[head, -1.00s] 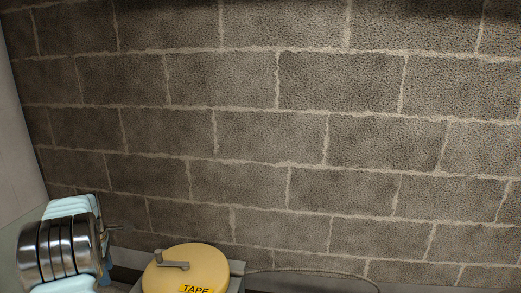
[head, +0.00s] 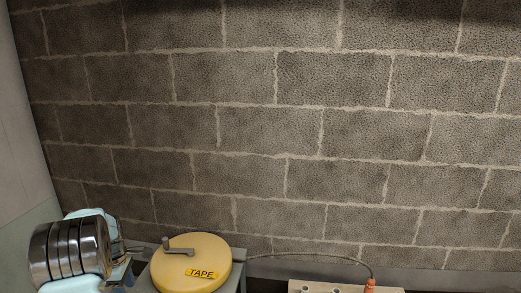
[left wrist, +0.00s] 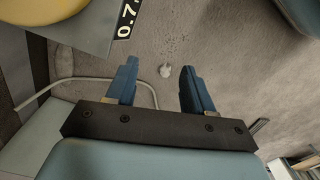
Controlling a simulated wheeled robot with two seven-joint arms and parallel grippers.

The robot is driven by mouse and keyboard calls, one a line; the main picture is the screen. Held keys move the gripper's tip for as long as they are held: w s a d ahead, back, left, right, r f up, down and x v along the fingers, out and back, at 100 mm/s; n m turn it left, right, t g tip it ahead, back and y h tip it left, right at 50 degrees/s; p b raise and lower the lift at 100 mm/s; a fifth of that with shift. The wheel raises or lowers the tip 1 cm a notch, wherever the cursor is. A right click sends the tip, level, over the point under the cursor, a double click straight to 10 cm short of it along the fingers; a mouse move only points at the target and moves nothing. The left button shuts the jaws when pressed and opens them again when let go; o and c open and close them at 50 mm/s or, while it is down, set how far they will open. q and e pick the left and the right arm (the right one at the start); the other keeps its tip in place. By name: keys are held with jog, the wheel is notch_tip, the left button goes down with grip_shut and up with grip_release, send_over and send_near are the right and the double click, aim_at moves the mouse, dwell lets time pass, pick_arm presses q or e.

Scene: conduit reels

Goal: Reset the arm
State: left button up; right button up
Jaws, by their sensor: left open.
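My left gripper (left wrist: 160,88) shows in the left wrist view with its two blue fingers apart and nothing between them. Beyond the fingers is a grey, rough floor with a small pale lump on it. In the head view my left arm comes in at the lower left, and its gripper cannot be made out clearly there. The arm is to the left of a yellow tape reel (head: 192,264) with a crank handle and a TAPE label. My right gripper is in neither view.
A pale box (head: 345,288) with an orange-tipped fitting (head: 370,285) is at the bottom right of the head view. A thin cable (head: 310,256) runs from the reel towards it. A block wall (head: 300,130) fills the back. A pale hose (left wrist: 60,84) shows in the left wrist view.

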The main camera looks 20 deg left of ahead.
pick_arm(q)
jog(key=s+d+f+m+h, duration=0.1)
jog(key=d+f+m, duration=0.5)
jog(key=d+f, duration=0.5)
jog(key=s+d+f+m+h, duration=0.1)
jog(key=d+f+m, duration=0.55)
jog(key=d, duration=0.65)
jog(key=s+d+f+m+h, duration=0.1)
jog(key=s+d+m, duration=0.3)
jog(key=d, duration=0.5)
jog(key=s+d+f+m+h, duration=0.1)
jog(key=s+d+f+m, duration=0.2)
jog(key=s+d, duration=0.6)
jog(key=shift+d+m+t, duration=0.3)
jog(key=shift+d+m, duration=0.25)
